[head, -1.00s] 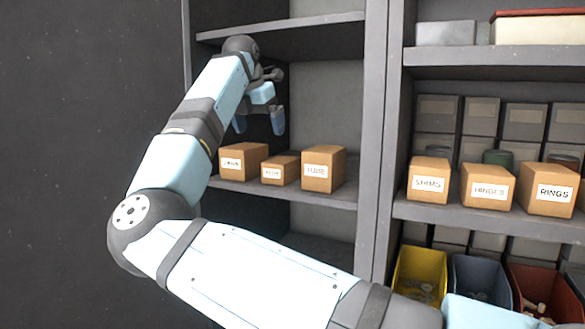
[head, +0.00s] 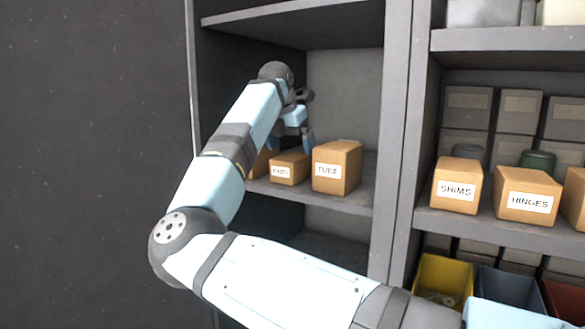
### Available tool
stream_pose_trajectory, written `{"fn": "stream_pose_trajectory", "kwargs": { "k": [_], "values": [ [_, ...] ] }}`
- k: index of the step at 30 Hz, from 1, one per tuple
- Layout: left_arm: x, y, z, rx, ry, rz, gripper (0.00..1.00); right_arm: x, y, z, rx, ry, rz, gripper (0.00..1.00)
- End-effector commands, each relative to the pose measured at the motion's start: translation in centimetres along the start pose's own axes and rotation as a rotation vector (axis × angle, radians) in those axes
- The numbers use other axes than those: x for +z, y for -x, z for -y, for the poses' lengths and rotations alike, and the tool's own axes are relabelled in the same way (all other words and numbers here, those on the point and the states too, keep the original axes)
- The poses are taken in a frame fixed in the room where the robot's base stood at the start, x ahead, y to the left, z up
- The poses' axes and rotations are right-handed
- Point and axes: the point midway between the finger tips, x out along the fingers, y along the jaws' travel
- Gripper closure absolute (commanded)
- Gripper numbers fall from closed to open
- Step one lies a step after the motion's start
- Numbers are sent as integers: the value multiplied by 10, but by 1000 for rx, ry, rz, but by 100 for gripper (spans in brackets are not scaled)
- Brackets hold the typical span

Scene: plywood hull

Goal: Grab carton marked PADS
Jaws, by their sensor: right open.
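The small carton marked PADS (head: 291,169) sits on the left bay's middle shelf, between two other cartons. It is orange-brown with a white label on its front. My right gripper (head: 291,143) is open and empty, fingers pointing down, just above the PADS carton in the picture. Whether it is directly over the carton or a little behind or in front, I cannot tell. The left finger is partly hidden by my arm. My left gripper is not in view.
A taller carton marked TUBE (head: 337,168) stands close on the right. Another carton (head: 261,162) on the left is mostly hidden behind my arm. Cartons marked SHIMS (head: 457,187) and HINGES (head: 527,195) stand in the right bay, beyond an upright. A shelf board (head: 300,22) lies above.

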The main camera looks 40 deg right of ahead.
Motion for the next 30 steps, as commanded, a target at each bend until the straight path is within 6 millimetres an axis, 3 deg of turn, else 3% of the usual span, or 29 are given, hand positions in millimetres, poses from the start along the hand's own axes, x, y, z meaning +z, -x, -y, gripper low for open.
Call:
{"fn": "stream_pose_trajectory", "kwargs": {
  "k": [8,18,30],
  "values": [
    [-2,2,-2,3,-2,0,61,0,-17,-1,-1,0,-1,0],
    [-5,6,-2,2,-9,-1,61,0,-60,-4,0,0,1,0],
    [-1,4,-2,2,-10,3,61,0,-62,-5,1,0,1,0]
  ]
}}
